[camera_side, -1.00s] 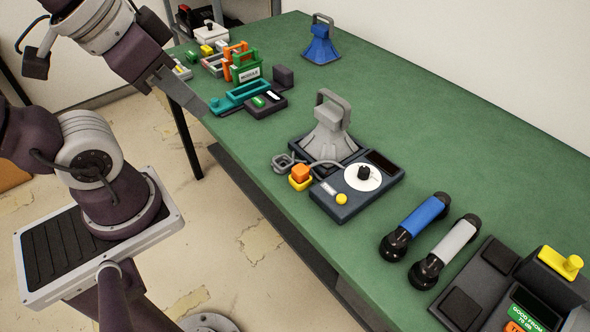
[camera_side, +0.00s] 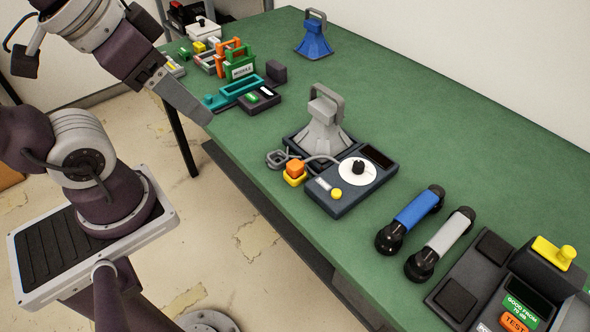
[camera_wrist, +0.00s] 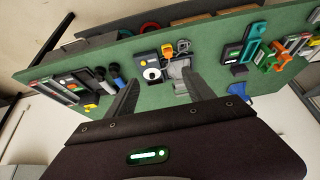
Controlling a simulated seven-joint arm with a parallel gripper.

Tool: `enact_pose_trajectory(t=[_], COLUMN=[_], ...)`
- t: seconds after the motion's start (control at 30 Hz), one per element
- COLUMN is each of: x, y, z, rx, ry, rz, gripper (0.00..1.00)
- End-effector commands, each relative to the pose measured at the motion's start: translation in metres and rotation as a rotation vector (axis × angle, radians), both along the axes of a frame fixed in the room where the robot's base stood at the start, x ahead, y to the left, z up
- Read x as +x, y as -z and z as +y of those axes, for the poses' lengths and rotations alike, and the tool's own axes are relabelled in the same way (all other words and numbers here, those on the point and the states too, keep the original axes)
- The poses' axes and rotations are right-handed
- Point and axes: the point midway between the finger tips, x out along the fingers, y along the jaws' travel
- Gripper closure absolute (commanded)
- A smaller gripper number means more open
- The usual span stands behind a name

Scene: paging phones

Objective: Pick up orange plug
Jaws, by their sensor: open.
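The orange plug (camera_side: 294,169) sits on a yellow base at the near edge of the green table, at the left corner of a dark dial box (camera_side: 345,205). A grey cord loops beside it. In the wrist view the orange plug (camera_wrist: 183,45) is small and far off, above the gap between the fingers. My gripper (camera_wrist: 160,88) is open and empty, well away from the plug. In the side view my gripper (camera_side: 200,112) hangs at the table's left edge; its two fingers overlap there.
A grey horn with a handle (camera_side: 325,120) stands behind the dial box. A teal holder (camera_side: 238,92) and a green module (camera_side: 241,65) are at the far left. A blue horn (camera_side: 314,38) stands at the back.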

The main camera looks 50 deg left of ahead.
Motion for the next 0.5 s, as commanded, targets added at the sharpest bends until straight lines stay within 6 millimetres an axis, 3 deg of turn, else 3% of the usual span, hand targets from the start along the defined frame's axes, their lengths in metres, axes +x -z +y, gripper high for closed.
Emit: enact_pose_trajectory(t=[0.17, 0.27, 0.37, 0.5], x=[0.002, 0.016, 0.047, 0.102], y=[0.0, 0.005, 0.016, 0.049], z=[0.0, -0.002, -0.004, 0.005], rx=[-0.006, -0.063, -0.192, -0.432], ry=[-0.008, -0.074, -0.214, -0.468], rz=[0.011, 0.104, 0.278, 0.532], gripper=[0.39, 0.39, 0.39, 0.39])
